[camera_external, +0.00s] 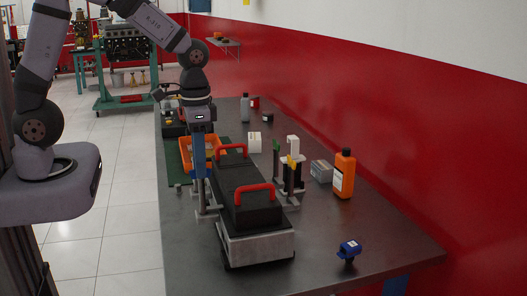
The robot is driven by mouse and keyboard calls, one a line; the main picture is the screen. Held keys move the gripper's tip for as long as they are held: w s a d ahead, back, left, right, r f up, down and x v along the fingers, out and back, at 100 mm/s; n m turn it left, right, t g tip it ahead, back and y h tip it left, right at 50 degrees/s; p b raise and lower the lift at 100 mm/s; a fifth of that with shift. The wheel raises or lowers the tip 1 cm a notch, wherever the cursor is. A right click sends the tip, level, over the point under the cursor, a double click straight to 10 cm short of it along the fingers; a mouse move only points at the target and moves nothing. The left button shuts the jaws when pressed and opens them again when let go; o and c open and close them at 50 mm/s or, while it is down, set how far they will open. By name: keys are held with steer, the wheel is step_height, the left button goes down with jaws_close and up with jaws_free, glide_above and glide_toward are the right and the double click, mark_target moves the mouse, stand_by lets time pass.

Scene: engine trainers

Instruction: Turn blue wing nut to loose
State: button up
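My gripper (199,125) hangs pointing down above the left side of a black unit with two red handles. A blue upright part (199,158) shows directly below the gripper; I cannot tell whether it belongs to the gripper or to the bench fixture. Grey bracket-like pieces (207,214) stand below it, beside the black unit (238,180). I cannot make out a blue wing nut with certainty. A small blue and black object (349,248) lies apart at the right front of the table. The gripper's fingers are too small to read.
The dark table (330,270) runs along a red wall. An orange bottle (344,174), a grey box (321,171) and a stand with coloured tools (291,172) are right of the black unit. An orange bin (186,146) is behind left. The front right tabletop is mostly clear.

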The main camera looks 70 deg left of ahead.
jaws_close()
steer(key=shift+n, duration=0.5)
steer(key=n+p, duration=0.1)
steer(key=n, duration=0.4)
steer(key=shift+n+p, duration=0.3)
steer(key=n+p, duration=0.1)
steer(key=n, duration=0.4)
steer(key=shift+n+p, duration=0.3)
steer(key=shift+n, duration=2.1)
